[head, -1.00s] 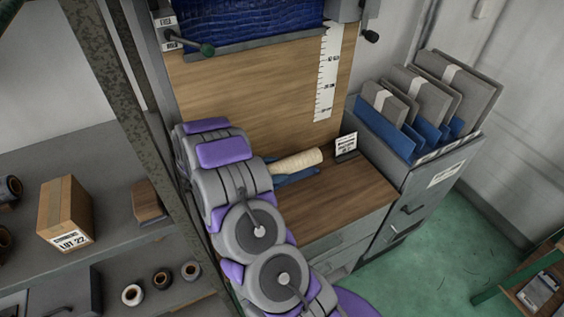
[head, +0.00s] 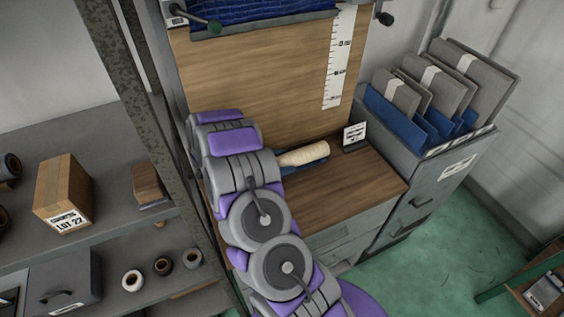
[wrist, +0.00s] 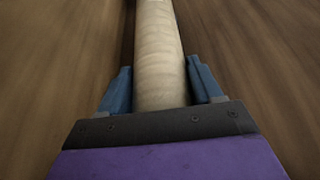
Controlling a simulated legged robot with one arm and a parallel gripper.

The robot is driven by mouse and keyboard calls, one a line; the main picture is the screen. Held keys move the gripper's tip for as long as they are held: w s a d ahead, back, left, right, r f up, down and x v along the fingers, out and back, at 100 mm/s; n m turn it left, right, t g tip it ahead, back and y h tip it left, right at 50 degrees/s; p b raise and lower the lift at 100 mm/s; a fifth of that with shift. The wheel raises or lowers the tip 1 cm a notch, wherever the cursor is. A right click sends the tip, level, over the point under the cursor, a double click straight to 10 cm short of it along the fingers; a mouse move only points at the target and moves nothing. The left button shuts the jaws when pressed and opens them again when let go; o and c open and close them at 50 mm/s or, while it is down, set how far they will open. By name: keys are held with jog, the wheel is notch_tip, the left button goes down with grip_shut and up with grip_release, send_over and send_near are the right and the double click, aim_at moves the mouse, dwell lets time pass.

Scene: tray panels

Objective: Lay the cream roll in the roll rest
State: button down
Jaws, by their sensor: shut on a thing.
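The cream roll (head: 304,155) is a pale cylinder above the wooden worktop, lying slantwise, its near end hidden by my arm. In the wrist view the cream roll (wrist: 159,55) runs away from my gripper (wrist: 158,108) between two blue pieces.
A small placard (head: 355,134) stands on the worktop (head: 345,190) right of the roll. A grey cabinet (head: 440,185) with grey folders and blue dividers is further right. A shelf (head: 105,240) with a cardboard box (head: 66,190) and small spools is at left, behind a metal post.

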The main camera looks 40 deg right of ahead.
jog(key=shift+d+f, duration=0.1)
jog(key=shift+d, duration=0.4)
jog(key=shift+a, duration=0.3)
jog(key=shift+c, duration=1.5)
grip_release()
jog(key=shift+a, duration=0.25)
jog(key=shift+o, duration=0.9)
jog(key=shift+d, duration=0.35)
